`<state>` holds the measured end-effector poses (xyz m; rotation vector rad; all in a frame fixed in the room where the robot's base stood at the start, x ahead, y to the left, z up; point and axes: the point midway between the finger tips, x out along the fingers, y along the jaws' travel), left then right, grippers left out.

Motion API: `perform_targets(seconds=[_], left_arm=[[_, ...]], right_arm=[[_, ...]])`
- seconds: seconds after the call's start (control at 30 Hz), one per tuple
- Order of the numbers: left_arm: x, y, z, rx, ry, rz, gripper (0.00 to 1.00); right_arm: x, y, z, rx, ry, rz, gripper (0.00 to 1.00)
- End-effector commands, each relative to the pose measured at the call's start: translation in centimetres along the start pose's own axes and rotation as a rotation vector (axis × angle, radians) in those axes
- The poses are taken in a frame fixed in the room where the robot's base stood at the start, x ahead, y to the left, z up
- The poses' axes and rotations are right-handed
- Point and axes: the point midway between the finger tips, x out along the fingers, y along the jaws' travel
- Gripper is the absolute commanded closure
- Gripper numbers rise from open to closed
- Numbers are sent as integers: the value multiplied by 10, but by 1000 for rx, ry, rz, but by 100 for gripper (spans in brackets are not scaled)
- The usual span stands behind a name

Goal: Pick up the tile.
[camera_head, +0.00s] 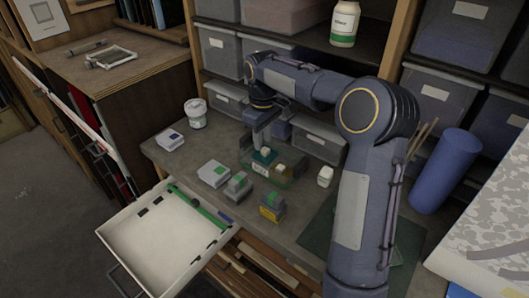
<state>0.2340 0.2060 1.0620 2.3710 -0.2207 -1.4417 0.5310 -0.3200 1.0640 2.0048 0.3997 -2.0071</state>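My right arm reaches in from the right, and its gripper (262,146) points down over the table. Just under the fingers is a small dark teal piece (264,156) with a pale front, at a greenish clear tray (290,181). I cannot tell whether this piece is the tile. The fingers are too small and dark to show whether they are open or shut, or whether they touch it. My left gripper is not in view.
White boxes (213,174), a grey block (238,186) and a yellow-labelled block (271,207) stand near the table's front. A white tub (196,113) is behind left. An open drawer (158,252) juts out in front. A blue cylinder (445,170) stands right.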

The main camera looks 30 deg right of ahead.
Motion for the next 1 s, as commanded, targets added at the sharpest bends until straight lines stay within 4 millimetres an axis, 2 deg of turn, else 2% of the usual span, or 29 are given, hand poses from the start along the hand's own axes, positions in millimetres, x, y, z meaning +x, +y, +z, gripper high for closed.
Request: perform_targets(seconds=[0.1,0.2,0.47,0.7,1.0], left_arm=[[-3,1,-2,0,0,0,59],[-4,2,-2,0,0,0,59],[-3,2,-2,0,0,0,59],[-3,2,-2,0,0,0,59],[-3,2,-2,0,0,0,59]], right_arm=[[18,1,0,0,-3,-1,69],[27,1,0,0,-2,0,69],[29,1,0,1,1,1,69],[29,1,0,1,1,1,100],[28,1,0,1,2,1,100]])
